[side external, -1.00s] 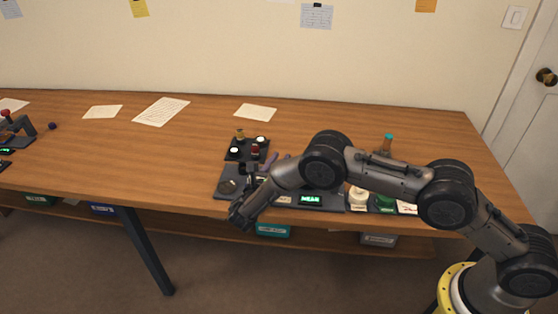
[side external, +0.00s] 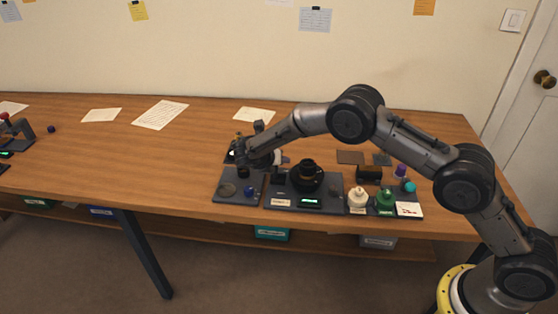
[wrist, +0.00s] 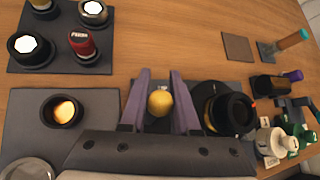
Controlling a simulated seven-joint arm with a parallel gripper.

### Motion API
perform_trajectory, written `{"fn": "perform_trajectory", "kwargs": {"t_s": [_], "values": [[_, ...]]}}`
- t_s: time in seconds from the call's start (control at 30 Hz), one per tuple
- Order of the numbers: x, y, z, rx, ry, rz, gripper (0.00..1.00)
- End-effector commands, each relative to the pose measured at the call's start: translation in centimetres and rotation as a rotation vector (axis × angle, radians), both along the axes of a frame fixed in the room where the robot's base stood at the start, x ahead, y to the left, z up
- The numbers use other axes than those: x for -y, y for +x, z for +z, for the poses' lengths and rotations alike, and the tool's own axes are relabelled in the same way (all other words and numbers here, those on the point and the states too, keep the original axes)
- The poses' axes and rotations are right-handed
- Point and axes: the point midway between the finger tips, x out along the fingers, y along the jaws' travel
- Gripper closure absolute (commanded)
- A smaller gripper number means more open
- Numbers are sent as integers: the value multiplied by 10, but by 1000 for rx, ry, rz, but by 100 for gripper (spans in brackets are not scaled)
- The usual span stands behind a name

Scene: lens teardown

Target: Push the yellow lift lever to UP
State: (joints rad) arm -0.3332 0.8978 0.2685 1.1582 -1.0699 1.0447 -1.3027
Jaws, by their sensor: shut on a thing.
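The yellow round knob (wrist: 160,103), which looks like the lift lever's end, shows in the wrist view between the purple fingers of my gripper (wrist: 161,76). My gripper is shut on this knob. The lever's stem and any UP marking are hidden or too small to read. Just right of the fingers is a black round lens body (wrist: 231,113) on a dark base; it also shows in the side view (side external: 306,176). In the side view my wrist hangs over the left end of that base, and the knob cannot be made out there.
A dark mat (wrist: 88,102) to the left holds a black ring with an amber lens (wrist: 62,111). A black tray (wrist: 62,62) behind it holds several cylinders, one red (wrist: 82,43). Cream (side external: 357,199) and green (side external: 385,202) pieces stand right of the base. A green-lit display (side external: 310,202) faces front.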

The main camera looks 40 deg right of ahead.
Motion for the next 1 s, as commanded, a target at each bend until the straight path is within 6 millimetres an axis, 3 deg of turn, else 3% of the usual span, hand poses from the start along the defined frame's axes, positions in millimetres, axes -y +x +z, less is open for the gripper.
{"fn": "perform_trajectory", "kwargs": {"t_s": [0.4,1.0], "values": [[5,6,-8,-149,152,1,100],[5,6,-10,-177,178,1,100]]}}
